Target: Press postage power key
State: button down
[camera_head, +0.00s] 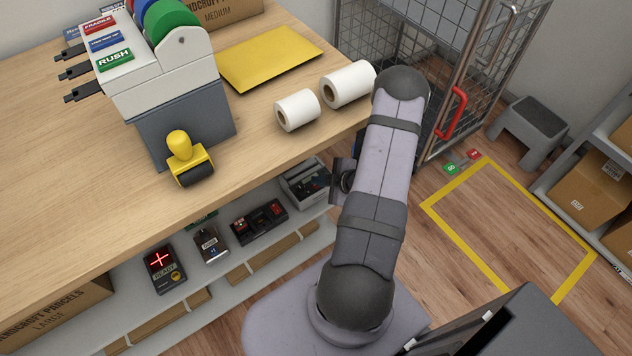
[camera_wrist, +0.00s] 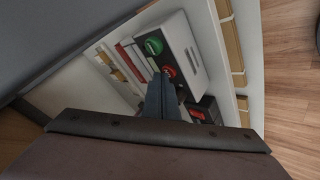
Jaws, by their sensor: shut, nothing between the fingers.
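In the wrist view, a grey and black machine (camera_wrist: 183,52) sits on the white shelf under the counter. Its dark panel has a round green key (camera_wrist: 154,46) and a round red key (camera_wrist: 169,71). No lettering is readable on them. My gripper (camera_wrist: 166,78) is shut and empty, its fingertips overlapping the lower edge of the red key in the picture. I cannot tell whether they touch it. In the head view, a grey unit (camera_head: 305,181) stands on the shelf beside my arm; its front is partly hidden. My fingers are not visible there.
On the shelf are a black tray with red parts (camera_head: 259,222), a small labelled device (camera_head: 211,245) and a black device with a lit red cross (camera_head: 163,268). The wooden counter (camera_head: 60,190) overhangs them. Paper rolls (camera_head: 297,110) lie near its edge. A wire cage (camera_head: 450,60) stands behind.

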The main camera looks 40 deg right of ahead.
aim_at(319, 188)
jog(key=shift+r+p, duration=0.3)
jog(key=shift+r, duration=0.1)
notch_tip(319, 188, up, 6)
jog(key=p, duration=0.5)
dwell(0.3)
dwell(0.3)
